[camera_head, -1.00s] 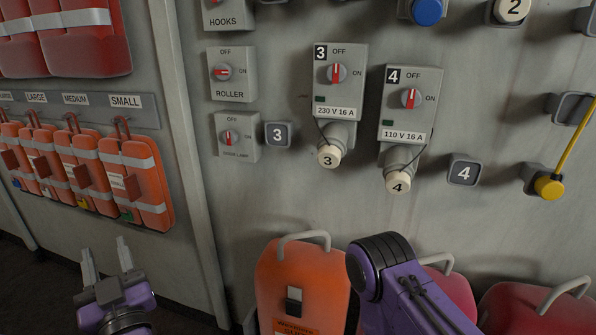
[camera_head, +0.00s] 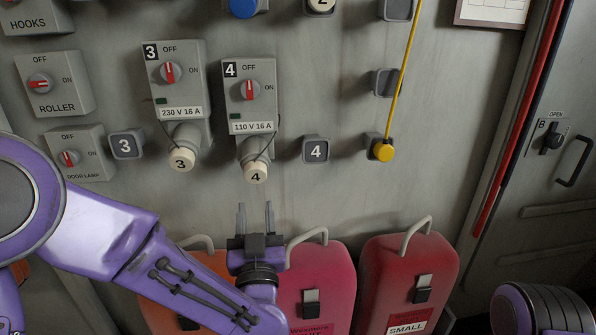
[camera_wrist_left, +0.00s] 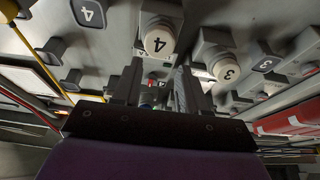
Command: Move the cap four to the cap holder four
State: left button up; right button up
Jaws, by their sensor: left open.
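The cap four (camera_head: 255,172) is a cream round cap marked 4. It sits on the outlet under the grey switch box four (camera_head: 249,95), with a thin cord looped beside it. It also shows in the left wrist view (camera_wrist_left: 158,40), beyond the fingers. The cap holder four (camera_head: 316,150) is a small grey square block marked 4, on the wall right of the cap; it is also in the left wrist view (camera_wrist_left: 90,13). My left gripper (camera_head: 255,218) is open and empty, fingers pointing up, just below the cap and apart from it.
Switch box three (camera_head: 178,90) with its cap three (camera_head: 181,159) is on the left, beside the cap holder three (camera_head: 126,145). A yellow cap (camera_head: 383,151) hangs on a yellow strap at right. A door handle (camera_head: 575,160) is far right.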

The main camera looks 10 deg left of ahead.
aim_at(255, 177)
pick_arm(q)
jog(key=shift+o, duration=0.6)
jog(key=shift+a, duration=0.1)
jog(key=o, duration=0.6)
jog(key=shift+w, duration=0.15)
jog(key=p+x, duration=0.3)
jog(key=x, duration=0.4)
jog(key=shift+r, duration=0.1)
jog(key=shift+x, duration=0.95)
